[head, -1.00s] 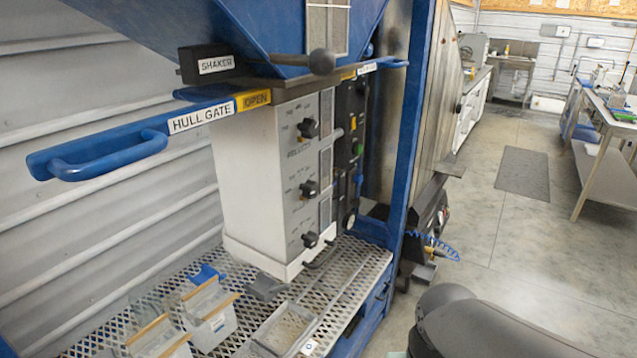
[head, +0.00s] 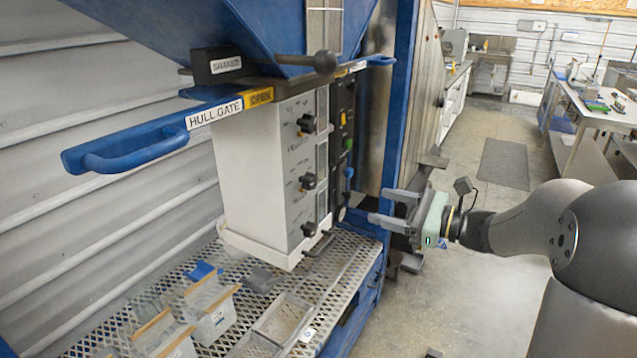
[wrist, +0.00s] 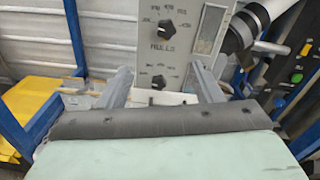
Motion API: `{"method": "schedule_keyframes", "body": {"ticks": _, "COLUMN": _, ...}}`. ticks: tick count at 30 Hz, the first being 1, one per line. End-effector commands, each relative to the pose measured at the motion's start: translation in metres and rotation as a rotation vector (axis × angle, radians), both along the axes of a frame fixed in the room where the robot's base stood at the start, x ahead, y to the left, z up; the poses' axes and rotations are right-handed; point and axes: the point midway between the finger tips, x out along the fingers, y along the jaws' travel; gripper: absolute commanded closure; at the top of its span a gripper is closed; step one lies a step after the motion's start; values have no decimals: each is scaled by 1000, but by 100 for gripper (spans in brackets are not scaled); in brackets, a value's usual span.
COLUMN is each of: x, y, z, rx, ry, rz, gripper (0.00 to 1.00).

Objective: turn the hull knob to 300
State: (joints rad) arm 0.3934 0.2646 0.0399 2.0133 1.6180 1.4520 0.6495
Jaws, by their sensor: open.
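A pale control panel box (head: 265,170) hangs under the blue hopper, with black knobs in a column: a top knob (head: 307,124), a middle knob (head: 308,181) and a bottom knob (head: 309,229). In the wrist view, an upper knob (wrist: 160,28) and a lower knob (wrist: 158,82) show with dial marks. Lettering that looks like HULL sits between them; I cannot tell which knob it names, nor read the settings. My gripper (head: 377,206) is open and empty, right of the panel and apart from it. In the wrist view its fingers (wrist: 160,72) point towards the panel.
The blue HULL GATE handle (head: 130,152) sticks out at the left above the box. A dark ball-ended lever (head: 325,62) is above the knobs. A perforated shelf (head: 345,262) holds clear bins (head: 210,312) below. Open floor (head: 470,290) lies at the right.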

Motion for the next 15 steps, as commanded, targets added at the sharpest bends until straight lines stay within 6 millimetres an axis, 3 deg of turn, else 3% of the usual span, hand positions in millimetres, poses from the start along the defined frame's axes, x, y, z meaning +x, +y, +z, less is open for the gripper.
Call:
{"method": "schedule_keyframes", "body": {"ticks": 5, "x": 12, "y": 3, "z": 6, "rx": 41, "ry": 2, "rz": -20, "gripper": 41}}
{"method": "schedule_keyframes", "body": {"ticks": 15, "x": 43, "y": 64, "z": 7, "rx": 38, "ry": 1, "rz": -16, "gripper": 41}}
